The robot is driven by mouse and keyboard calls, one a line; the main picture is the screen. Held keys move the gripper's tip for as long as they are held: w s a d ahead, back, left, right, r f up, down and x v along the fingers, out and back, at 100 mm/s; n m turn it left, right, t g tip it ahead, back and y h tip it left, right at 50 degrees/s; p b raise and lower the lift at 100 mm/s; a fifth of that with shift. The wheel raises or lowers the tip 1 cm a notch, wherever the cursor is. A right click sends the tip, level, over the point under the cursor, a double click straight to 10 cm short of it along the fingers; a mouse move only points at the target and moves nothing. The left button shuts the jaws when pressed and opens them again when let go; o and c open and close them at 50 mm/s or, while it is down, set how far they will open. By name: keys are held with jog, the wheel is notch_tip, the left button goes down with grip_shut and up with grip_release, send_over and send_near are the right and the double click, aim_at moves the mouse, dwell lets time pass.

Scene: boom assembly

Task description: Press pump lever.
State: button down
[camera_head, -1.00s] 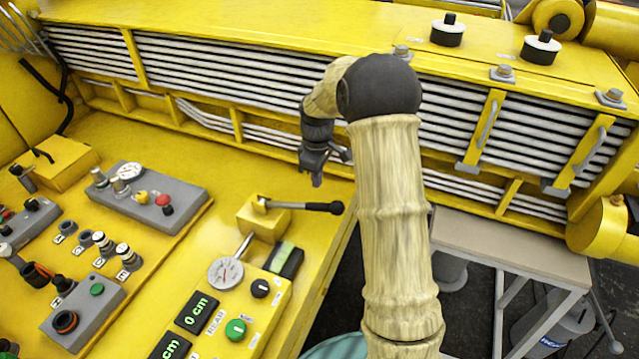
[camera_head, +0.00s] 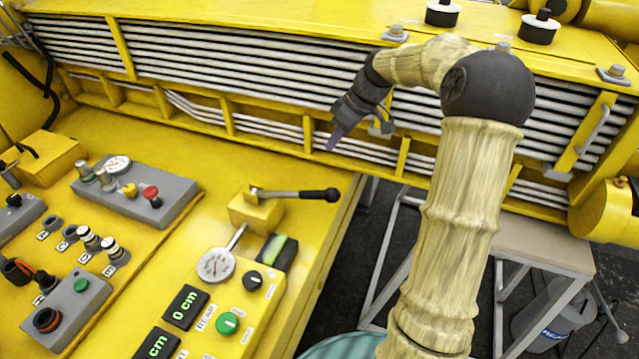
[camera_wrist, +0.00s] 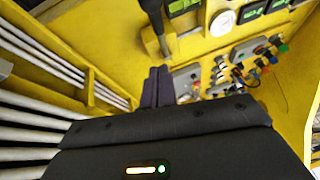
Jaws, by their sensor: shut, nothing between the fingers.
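The pump lever (camera_head: 300,194) is a metal rod with a black handle and round knob. It lies nearly level, pointing right from a yellow block (camera_head: 255,212) on the yellow console. In the wrist view the lever's black handle (camera_wrist: 154,12) shows at the top, in front of the fingers. My gripper (camera_head: 335,142) is shut and empty. In the head view it appears above the lever's knob, apart from it. In the wrist view the dark closed fingers (camera_wrist: 157,88) point toward the console, with a visible gap to the lever.
A round dial gauge (camera_head: 216,265), a green button (camera_head: 228,323) and green displays (camera_head: 186,307) sit just below the lever. Grey switch boxes (camera_head: 134,187) stand to the left. The yellow boom with its slatted bars (camera_head: 230,60) runs behind. A grey table (camera_head: 545,240) stands at right.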

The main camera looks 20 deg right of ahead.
jog(key=shift+s+d+f+p+x, duration=0.25)
jog(key=shift+p+x, duration=0.7)
jog(key=shift+x, duration=1.2)
jog(key=shift+s+d+f+p+x, duration=0.15)
jog(key=shift+s+d+p+x, duration=0.2)
jog(key=shift+p+x, duration=1.2)
jog(key=shift+s+d+f+p+x, duration=0.25)
jog(key=shift+s+p+x, duration=0.1)
jog(key=shift+x, duration=2.4)
